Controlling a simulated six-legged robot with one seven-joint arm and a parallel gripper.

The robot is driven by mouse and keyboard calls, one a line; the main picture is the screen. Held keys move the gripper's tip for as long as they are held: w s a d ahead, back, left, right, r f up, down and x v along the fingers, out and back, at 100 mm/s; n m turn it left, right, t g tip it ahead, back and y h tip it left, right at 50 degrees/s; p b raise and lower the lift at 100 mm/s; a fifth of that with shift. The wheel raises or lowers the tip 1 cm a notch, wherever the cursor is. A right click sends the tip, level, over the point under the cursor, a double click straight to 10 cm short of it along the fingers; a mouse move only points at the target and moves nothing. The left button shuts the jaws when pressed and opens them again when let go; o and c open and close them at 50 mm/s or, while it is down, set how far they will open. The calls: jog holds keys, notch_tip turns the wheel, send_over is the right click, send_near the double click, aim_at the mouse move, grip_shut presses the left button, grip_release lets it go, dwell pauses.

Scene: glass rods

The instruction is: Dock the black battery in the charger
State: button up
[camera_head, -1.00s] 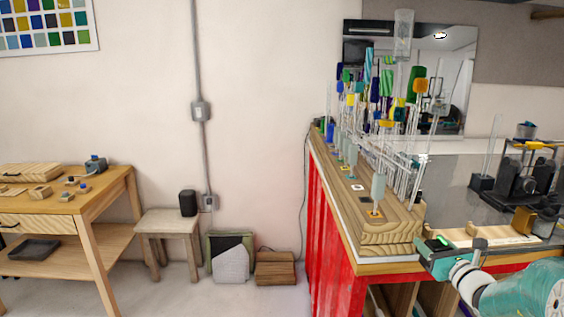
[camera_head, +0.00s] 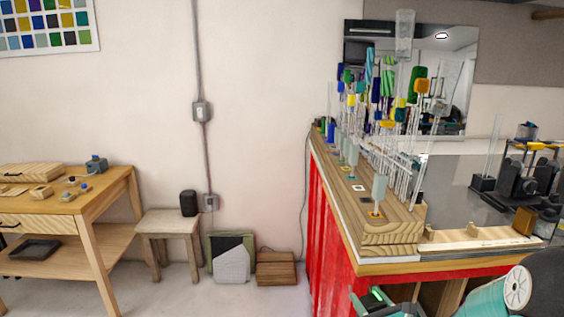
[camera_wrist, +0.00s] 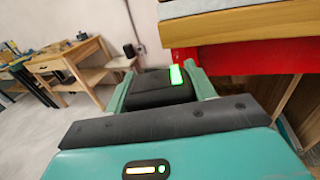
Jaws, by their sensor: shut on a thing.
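My gripper (camera_wrist: 160,92) is shut on the black battery (camera_wrist: 158,90), a dark block with a bright green lit strip at its right side in the wrist view. The teal fingers lie on both sides of it. In the head view my gripper (camera_head: 374,301) is low at the bottom, in front of the red-sided bench and below its top, with a small green glow on the block. I cannot pick out the charger for sure. A black upright box (camera_head: 188,203) stands on a small stool (camera_head: 168,222) by the wall; I cannot tell whether it is the charger.
The red-sided bench (camera_head: 335,235) carries a wooden board (camera_head: 392,230) crowded with thin glass rods. At left is a wooden workbench (camera_head: 95,190) with small items. Panels (camera_head: 230,258) and a wooden block (camera_head: 276,268) rest by the wall. Floor between workbench and bench looks open.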

jog(key=a+f+m+h, duration=0.1)
jog(key=a+f+h, duration=0.1)
jog(key=f, duration=0.7)
jog(key=a+f+m+h, duration=0.2)
jog(key=a+f+h, duration=0.1)
jog(key=f, duration=0.6)
jog(key=shift+w+a+t, duration=0.15)
jog(key=shift+a+t, duration=0.25)
jog(key=shift+a, duration=0.45)
jog(key=shift+a+f, duration=0.1)
jog(key=shift+a, duration=0.05)
